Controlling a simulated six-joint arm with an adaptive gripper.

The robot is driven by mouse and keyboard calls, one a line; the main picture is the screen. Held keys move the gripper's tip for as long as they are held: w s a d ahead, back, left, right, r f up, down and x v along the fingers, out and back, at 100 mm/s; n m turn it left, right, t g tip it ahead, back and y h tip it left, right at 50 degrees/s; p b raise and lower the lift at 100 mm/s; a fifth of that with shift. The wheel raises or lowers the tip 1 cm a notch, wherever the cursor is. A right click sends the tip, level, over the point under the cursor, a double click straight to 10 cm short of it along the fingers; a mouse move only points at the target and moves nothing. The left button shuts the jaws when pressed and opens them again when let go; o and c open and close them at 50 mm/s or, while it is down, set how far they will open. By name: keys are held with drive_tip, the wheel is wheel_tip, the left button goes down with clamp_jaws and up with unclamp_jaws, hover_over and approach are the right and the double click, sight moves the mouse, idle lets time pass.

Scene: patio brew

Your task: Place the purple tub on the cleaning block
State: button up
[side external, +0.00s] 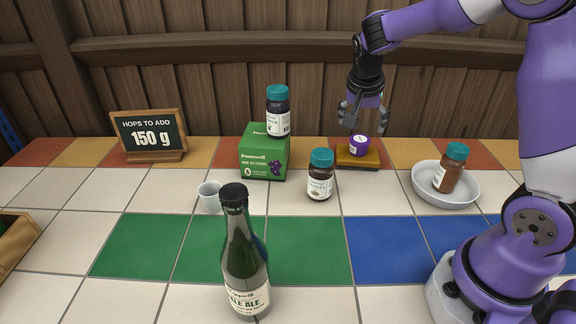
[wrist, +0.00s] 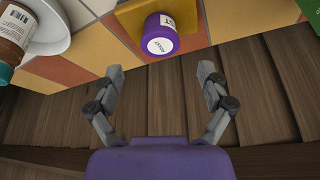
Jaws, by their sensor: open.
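The purple tub (side external: 359,145) sits on the yellow-brown cleaning block (side external: 347,161) at the back of the tiled counter. In the wrist view the tub (wrist: 161,36) shows a round white label and rests against the yellow block (wrist: 129,22). My gripper (side external: 361,122) is above the tub, its fingers spread and empty. In the wrist view the fingertips (wrist: 160,73) are apart with the tub just beyond them, and neither finger touches it. The block's underside is hidden.
A green box (side external: 263,160) with a teal-lidded jar (side external: 278,112) on top and another jar (side external: 320,178) stand left of the block. A white bowl (side external: 447,194) holding a brown bottle (side external: 450,170) is to the right. A green bottle (side external: 245,262) stands in front.

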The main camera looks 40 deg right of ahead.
drive_tip(key=s+a+r+n+t+y, duration=0.2)
drive_tip(key=s+a+r+n, duration=0.1)
drive_tip(key=s+a+n, duration=0.3)
drive_tip(key=s+a+r+n+t+y, duration=0.1)
drive_tip(key=s+a+r+n+y, duration=0.1)
drive_tip(key=s+a+r+n, duration=0.2)
drive_tip(key=s+a+n, duration=0.3)
drive_tip(key=a, duration=0.2)
drive_tip(key=shift+s+t, duration=0.2)
drive_tip(key=shift+t, duration=0.2)
